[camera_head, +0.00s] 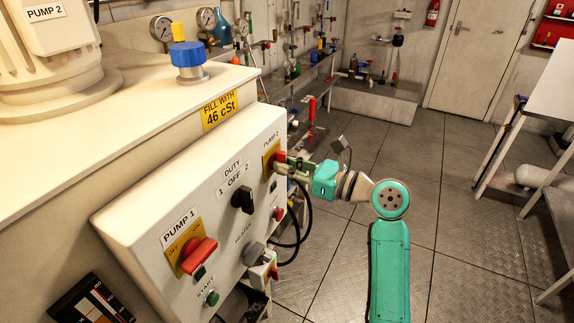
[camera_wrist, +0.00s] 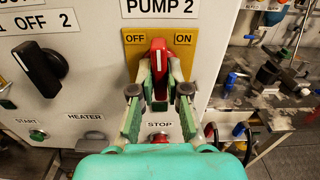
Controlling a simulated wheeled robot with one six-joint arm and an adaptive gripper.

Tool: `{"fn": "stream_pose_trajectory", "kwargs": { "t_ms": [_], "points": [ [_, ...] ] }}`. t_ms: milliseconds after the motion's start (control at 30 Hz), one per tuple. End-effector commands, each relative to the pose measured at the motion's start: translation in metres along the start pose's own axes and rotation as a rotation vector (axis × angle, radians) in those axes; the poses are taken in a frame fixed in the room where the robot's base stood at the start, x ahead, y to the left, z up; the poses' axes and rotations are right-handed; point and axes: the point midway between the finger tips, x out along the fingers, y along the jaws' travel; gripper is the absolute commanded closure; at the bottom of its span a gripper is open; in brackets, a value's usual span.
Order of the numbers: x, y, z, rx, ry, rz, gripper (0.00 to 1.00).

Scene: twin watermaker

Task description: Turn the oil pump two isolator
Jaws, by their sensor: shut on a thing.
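The pump 2 isolator (camera_wrist: 158,58) is a red rotary handle on a yellow plate (camera_wrist: 183,53) marked OFF on the left and ON on the right. In the wrist view the handle stands close to upright, between the two marks. My gripper (camera_wrist: 159,82) has a finger on each side of the handle and is shut on it. In the head view my gripper (camera_head: 284,168) reaches the panel's right end from the right. There the pump 2 isolator (camera_head: 279,158) is partly hidden by the fingers.
The sloped white panel (camera_head: 140,207) also carries the pump 1 isolator (camera_head: 199,255), a black duty switch (camera_head: 243,199), a heater knob (camera_head: 253,253) and a green start button (camera_head: 212,298). A red stop button (camera_wrist: 159,138) sits just below my fingers. Floor (camera_head: 450,262) at right is clear.

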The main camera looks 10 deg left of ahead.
Motion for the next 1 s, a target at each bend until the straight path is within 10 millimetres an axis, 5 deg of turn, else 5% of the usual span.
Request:
{"fn": "stream_pose_trajectory", "kwargs": {
  "t_ms": [667, 700, 767, 1000],
  "points": [
    [-0.0003, -0.0001, -0.0016, 0.061, 0.002, 0.000, 1.00],
    [-0.0003, -0.0001, -0.0016, 0.061, 0.003, 0.000, 0.78],
    [-0.0003, -0.0001, -0.0015, 0.061, 0.002, 0.000, 0.63],
    [-0.0001, -0.0001, -0.0006, 0.059, 0.001, 0.000, 0.60]
  ]
}}
